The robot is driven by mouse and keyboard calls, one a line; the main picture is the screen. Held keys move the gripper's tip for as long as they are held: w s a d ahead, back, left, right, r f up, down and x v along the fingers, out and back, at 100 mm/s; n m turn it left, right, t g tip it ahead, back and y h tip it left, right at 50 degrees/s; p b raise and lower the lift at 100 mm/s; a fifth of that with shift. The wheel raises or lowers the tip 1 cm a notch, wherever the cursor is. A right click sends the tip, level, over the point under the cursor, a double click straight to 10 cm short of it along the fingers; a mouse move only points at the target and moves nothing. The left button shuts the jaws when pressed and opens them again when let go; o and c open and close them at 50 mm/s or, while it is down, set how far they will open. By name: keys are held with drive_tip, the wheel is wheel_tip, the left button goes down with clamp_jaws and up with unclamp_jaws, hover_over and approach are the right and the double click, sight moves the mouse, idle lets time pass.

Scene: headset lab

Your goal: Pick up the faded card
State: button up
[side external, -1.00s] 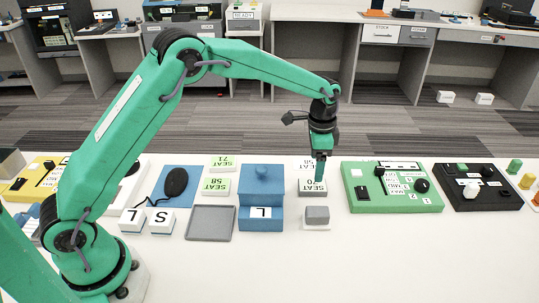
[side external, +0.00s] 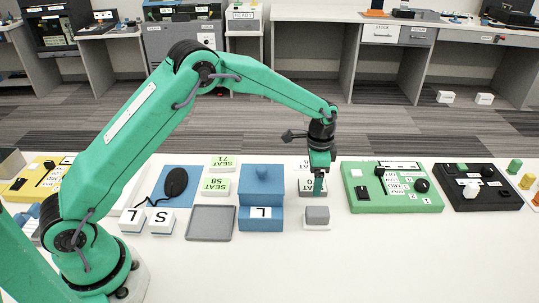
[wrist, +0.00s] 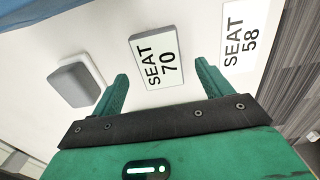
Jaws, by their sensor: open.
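A pale card reading SEAT 70 (wrist: 157,58) has a grey edge and lies flat on the white table; in the side view (side external: 305,186) my gripper partly hides it. A second pale card, SEAT 58 (wrist: 244,35), lies beyond the right finger. Which of these is the faded card, I cannot tell for sure. My gripper (wrist: 162,68) is open and empty, its fingers to either side of the SEAT 70 card in the wrist view. In the side view my gripper (side external: 318,195) points down over the card; contact cannot be told.
A grey block on a white base (side external: 317,217) sits in front of the card. A blue lidded box (side external: 262,190) stands to the left, a green control panel (side external: 392,187) to the right. The front table area is clear.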

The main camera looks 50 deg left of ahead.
drive_tip(key=shift+f, duration=1.2)
drive_tip(key=c, duration=1.1)
drive_tip(key=shift+r, duration=0.2)
drive_tip(key=shift+r, duration=0.6)
drive_tip(key=r, duration=0.2)
drive_tip(key=d+r, duration=0.1)
drive_tip(key=shift+s+r, duration=0.1)
drive_tip(key=shift+s, duration=0.2)
drive_tip(key=s+d+r, duration=0.4)
drive_tip(key=d, duration=0.1)
drive_tip(key=s+d+r, duration=0.2)
drive_tip(key=s, duration=0.1)
drive_tip(key=shift+s+d+r, duration=0.1)
drive_tip(key=shift+d+r, duration=0.05)
drive_tip(key=shift+d, duration=0.25)
